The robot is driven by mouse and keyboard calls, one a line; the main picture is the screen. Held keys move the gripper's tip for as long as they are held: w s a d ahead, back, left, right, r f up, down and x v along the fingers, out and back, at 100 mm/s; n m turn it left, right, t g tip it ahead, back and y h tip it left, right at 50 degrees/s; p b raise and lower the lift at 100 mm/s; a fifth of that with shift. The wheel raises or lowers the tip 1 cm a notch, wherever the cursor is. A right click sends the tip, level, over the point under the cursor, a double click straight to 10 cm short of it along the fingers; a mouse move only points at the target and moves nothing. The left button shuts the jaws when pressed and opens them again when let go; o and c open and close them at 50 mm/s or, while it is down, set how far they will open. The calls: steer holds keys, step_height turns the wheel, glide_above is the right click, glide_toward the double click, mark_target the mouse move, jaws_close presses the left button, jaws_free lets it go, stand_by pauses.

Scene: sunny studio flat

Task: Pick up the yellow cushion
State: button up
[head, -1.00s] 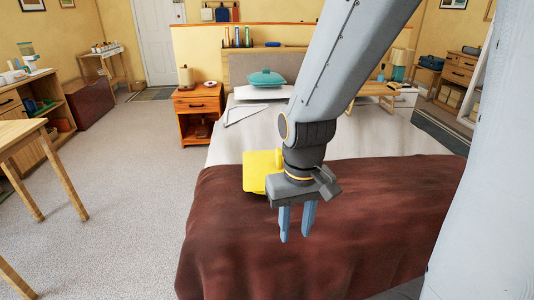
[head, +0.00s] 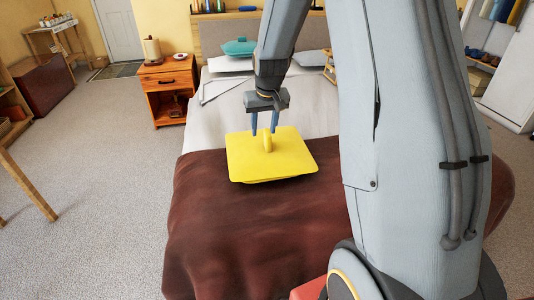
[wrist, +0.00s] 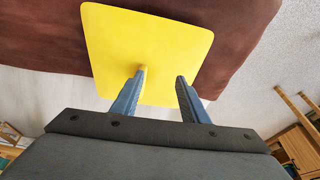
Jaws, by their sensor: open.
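The yellow cushion (head: 290,158) lies flat on the bed, on the brown blanket near its upper edge. It is a square slab with a small upright yellow tab or handle (head: 267,142) at its middle. My gripper (head: 264,132) is open above the cushion, its two blue fingers pointing down near the tab. In the wrist view the cushion (wrist: 150,45) is below the fingers, and the gripper (wrist: 155,85) has its left fingertip by the tab. I cannot tell whether the finger touches it.
The brown blanket (head: 230,240) covers the foot of the bed. A teal cushion or pot-like thing (head: 239,47) sits at the head end. A wooden nightstand (head: 167,90) stands left of the bed. Grey carpet (head: 90,200) is clear on the left.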

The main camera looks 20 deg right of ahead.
steer(key=t, duration=0.1)
glide_toward(268, 132)
step_height(268, 132, down, 2)
steer(key=shift+w+a+f+m, duration=0.3)
steer(key=shift+w+f, duration=0.15)
steer(key=shift+w, duration=0.05)
steer(key=shift+h, duration=0.3)
steer(key=shift+p+x, duration=0.3)
steer(key=shift+x, duration=3.1)
steer(key=shift+s, duration=0.1)
steer(key=shift+c, duration=0.2)
steer(key=shift+d, duration=0.1)
jaws_close()
